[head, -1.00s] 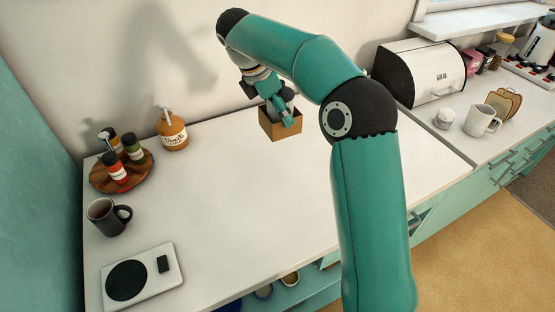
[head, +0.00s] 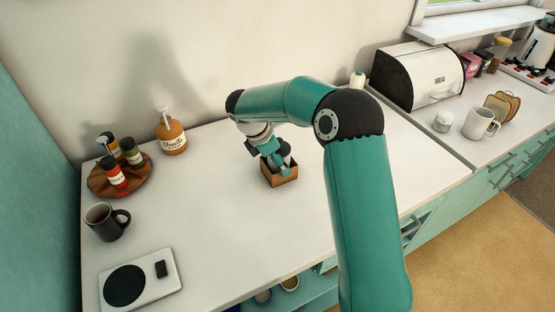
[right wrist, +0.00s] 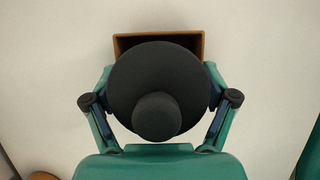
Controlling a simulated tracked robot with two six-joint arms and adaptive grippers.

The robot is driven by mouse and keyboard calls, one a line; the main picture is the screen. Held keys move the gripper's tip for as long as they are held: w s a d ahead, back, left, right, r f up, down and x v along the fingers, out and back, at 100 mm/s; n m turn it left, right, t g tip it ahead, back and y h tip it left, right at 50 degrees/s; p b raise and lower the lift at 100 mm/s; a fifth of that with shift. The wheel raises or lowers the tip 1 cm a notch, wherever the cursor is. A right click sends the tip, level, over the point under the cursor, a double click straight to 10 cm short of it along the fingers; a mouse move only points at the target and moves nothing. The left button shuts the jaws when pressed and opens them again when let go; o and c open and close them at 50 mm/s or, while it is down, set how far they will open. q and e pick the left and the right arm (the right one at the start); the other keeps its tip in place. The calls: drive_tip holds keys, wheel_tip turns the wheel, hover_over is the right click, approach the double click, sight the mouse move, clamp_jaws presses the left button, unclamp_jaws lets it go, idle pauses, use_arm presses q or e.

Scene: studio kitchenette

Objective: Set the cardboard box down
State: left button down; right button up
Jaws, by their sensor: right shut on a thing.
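The cardboard box (head: 283,180) is a small open brown box over the middle of the white counter, near the back. I cannot tell whether its base touches the counter. My right gripper (head: 279,161) comes down on it with the fingers on its sides, shut on it. In the right wrist view the box's rim (right wrist: 160,37) shows between the fingertips. A dark round-topped thing (right wrist: 155,85) with a knob stands up between the fingers, apparently inside the box, and hides most of it. My left gripper is out of view.
On the left are a round wooden tray (head: 93,184) with several bottles, a vanilla pump bottle (head: 172,136), a dark mug (head: 104,222) and a kitchen scale (head: 169,284). A bread bin (head: 432,78) is at right. Counter left and front of the box is clear.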

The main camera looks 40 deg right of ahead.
drive_tip(key=o, duration=1)
drive_tip(key=shift+f, duration=0.1)
drive_tip(key=shift+c, duration=0.2)
